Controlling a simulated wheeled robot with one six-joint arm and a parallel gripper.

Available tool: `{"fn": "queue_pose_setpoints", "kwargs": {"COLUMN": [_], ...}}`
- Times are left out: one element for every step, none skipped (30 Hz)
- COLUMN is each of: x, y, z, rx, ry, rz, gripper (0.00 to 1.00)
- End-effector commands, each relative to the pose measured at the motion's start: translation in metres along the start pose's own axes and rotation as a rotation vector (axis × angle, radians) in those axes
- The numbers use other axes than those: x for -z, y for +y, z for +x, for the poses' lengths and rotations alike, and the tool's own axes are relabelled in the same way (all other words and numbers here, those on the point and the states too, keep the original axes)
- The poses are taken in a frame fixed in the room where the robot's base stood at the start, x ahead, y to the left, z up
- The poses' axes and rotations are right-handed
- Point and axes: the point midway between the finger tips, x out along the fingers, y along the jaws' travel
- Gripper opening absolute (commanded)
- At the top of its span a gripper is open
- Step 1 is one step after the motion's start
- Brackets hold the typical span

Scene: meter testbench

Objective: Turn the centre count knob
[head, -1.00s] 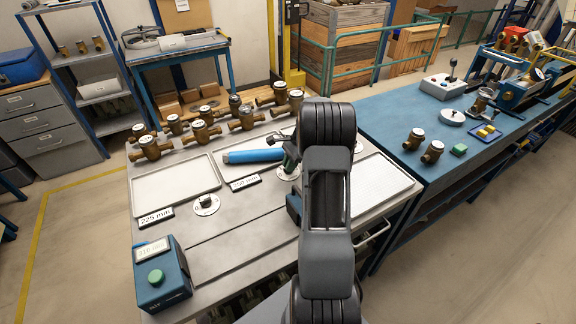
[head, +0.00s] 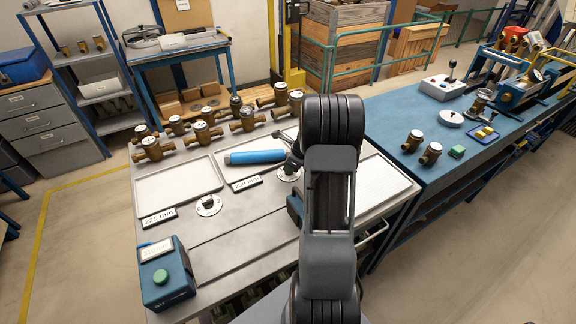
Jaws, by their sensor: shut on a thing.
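The centre count knob sits on a round white dial plate (head: 288,177) at the middle of the grey bench, just left of my arm. My gripper (head: 291,165) is down at this dial, shut on the knob. The arm's thick black and grey links hide most of the gripper and the dial's right side. The knob itself is hardly visible, so its pointing direction cannot be read. Another white dial with a dark knob (head: 208,205) stands to the left, clear of the gripper.
A blue cylinder (head: 254,157) lies close left of the gripper. Brass meters (head: 200,132) stand along the back. A blue box with a green button (head: 160,277) is at the front left corner.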

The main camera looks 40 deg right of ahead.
Motion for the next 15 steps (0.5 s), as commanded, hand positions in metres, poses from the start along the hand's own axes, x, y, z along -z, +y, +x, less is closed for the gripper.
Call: {"fn": "queue_pose_setpoints", "kwargs": {"x": [0.0023, 0.0024, 0.0025, 0.0026, 0.0026, 0.0026, 0.0026, 0.0026, 0.0027, 0.0028, 0.0029, 0.003, 0.0031, 0.0031, 0.0032], "y": [0.0037, 0.0036, 0.0039, 0.0042, 0.0042, 0.0042, 0.0043, 0.0044, 0.0043, 0.0044, 0.0046, 0.0048, 0.0049, 0.0049, 0.005], "z": [0.0032, 0.0033, 0.0035, 0.0036, 0.0037, 0.0039, 0.004, 0.0041, 0.0043, 0.0045, 0.0046, 0.0048, 0.005, 0.0051, 0.0053], "rx": [0.0, 0.007, 0.014, 0.019, 0.024, 0.031, 0.034, 0.038, 0.043, 0.046, 0.048, 0.051, 0.052, 0.054, 0.055], "ry": [0.006, 0.006, 0.006, 0.006, 0.007, 0.006, 0.006, 0.007, 0.007, 0.007, 0.007, 0.007, 0.008, 0.008, 0.008], "rz": [0.028, 0.042, 0.062, 0.075, 0.087, 0.102, 0.112, 0.121, 0.131, 0.138, 0.145, 0.152, 0.156, 0.159, 0.163], "gripper": [0.0, 0.0, 0.0, 0.0, 0.0, 0.0, 0.0, 0.0, 0.0, 0.0, 0.0, 0.0, 0.0, 0.0, 0.0]}}
